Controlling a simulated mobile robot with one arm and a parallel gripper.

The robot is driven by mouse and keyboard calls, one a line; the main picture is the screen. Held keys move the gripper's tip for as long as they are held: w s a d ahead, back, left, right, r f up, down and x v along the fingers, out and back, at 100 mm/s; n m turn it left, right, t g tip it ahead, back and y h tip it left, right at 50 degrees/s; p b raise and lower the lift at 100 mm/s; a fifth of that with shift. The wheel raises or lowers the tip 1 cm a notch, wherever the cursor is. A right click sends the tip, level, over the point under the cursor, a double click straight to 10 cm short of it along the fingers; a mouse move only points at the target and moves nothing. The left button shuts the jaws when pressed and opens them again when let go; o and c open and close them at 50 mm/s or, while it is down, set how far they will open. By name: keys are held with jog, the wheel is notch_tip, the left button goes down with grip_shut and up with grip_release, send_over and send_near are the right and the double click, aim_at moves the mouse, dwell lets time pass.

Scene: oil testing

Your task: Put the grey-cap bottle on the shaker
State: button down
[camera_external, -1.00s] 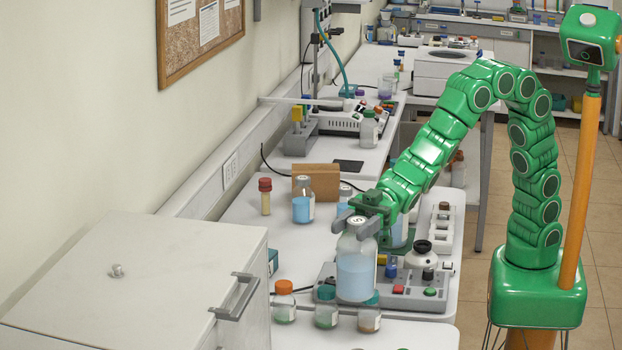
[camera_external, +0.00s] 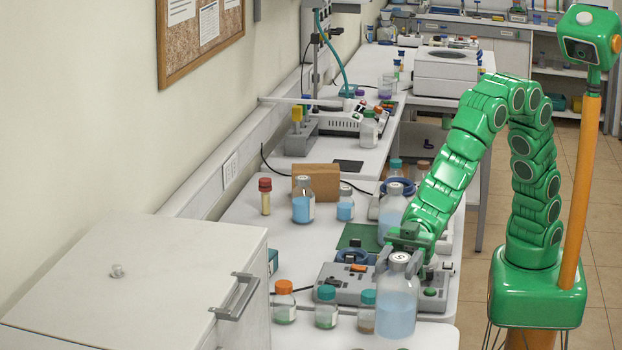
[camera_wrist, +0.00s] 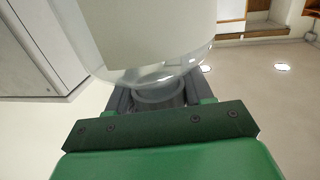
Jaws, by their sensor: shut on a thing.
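The grey-cap bottle (camera_external: 397,305) is clear, holds pale blue liquid and looks upright. My gripper (camera_external: 400,262) is shut on its neck, just under the cap. The bottle hangs in front of the right part of a grey device (camera_external: 345,287) with a blue ring and buttons on top, which looks like the shaker. The bottle hides part of that device. In the wrist view, my gripper's fingers (camera_wrist: 158,97) close around the neck, and the bottle's rounded glass shoulder and pale label (camera_wrist: 150,40) fill the upper middle.
Small bottles with orange (camera_external: 284,303) and teal caps (camera_external: 326,308) stand in front of the device. Another large blue-liquid bottle (camera_external: 391,212) stands behind my gripper. A green mat (camera_external: 357,237) lies behind the device. A white cabinet (camera_external: 140,285) fills the lower left.

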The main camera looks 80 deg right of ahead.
aim_at(378, 308)
jog(key=w+a+f, duration=0.5)
jog(key=a+f, duration=0.5)
jog(key=f, duration=0.1)
jog(key=shift+w+f, duration=0.35)
jog(key=shift+w, duration=0.05)
dwell(0.4)
jog(key=shift+f, duration=0.15)
jog(key=shift+c, duration=2.3)
grip_release()
jog(key=v, duration=1.2)
jog(key=shift+d, duration=0.1)
